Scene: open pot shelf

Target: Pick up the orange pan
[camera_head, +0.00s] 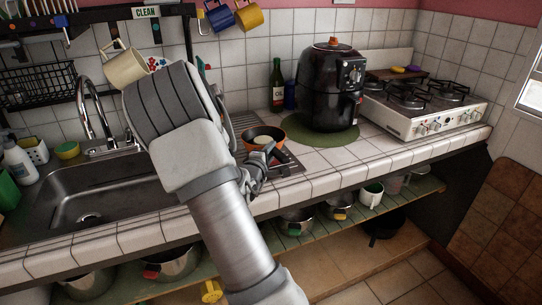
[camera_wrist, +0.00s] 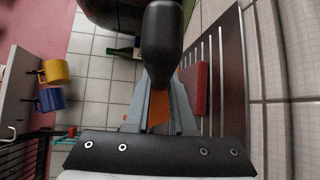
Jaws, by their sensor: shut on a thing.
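The orange pan (camera_head: 279,133) is in the middle of the head view, by the drainer at the left of the black air fryer. It has an orange outside, a dark inside and something pale in it. My gripper (camera_head: 264,166) is at the pan's near side, partly hidden by my own arm. In the wrist view, my gripper (camera_wrist: 163,88) has its fingers closed about the pan's black handle (camera_wrist: 165,45), with a patch of orange between them. I cannot tell whether the pan is clear of the surface below.
The black air fryer (camera_head: 329,90) stands on a green mat (camera_head: 293,129), close behind the pan at the right. A green bottle (camera_head: 277,85) stands behind. The sink (camera_head: 85,198) is at left and the white stove (camera_head: 425,108) at right. Pots fill the shelf below.

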